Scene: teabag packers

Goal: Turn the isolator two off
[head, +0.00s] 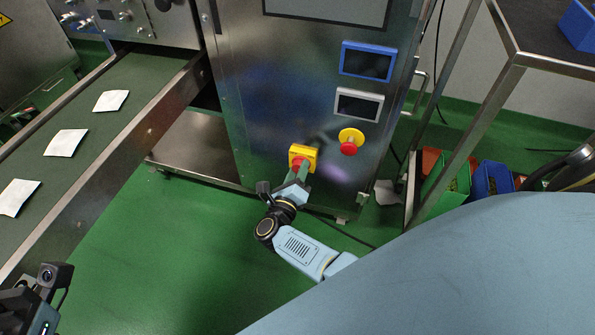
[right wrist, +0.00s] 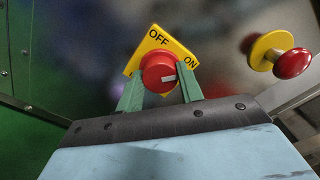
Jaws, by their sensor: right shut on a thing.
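The isolator is a red knob (right wrist: 158,72) on a yellow plate (right wrist: 134,62) marked OFF and ON. In the head view the yellow plate (head: 311,153) sits low on the steel cabinet front. The knob's white mark lies on its right side, towards ON. My right gripper (head: 299,178) is at the knob. In the right wrist view its green fingers (right wrist: 158,88) are on either side of the knob, shut on it. No isolator number is readable. My left gripper (head: 38,297) is at the bottom left, partly cut off, its fingers unclear.
A red emergency button (head: 349,148) on a yellow disc is right of the isolator. Above it are a grey-framed screen (head: 358,105) and a blue-framed screen (head: 367,61). A conveyor (head: 100,140) with white packets runs along the left. Coloured bins (head: 490,179) stand at right.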

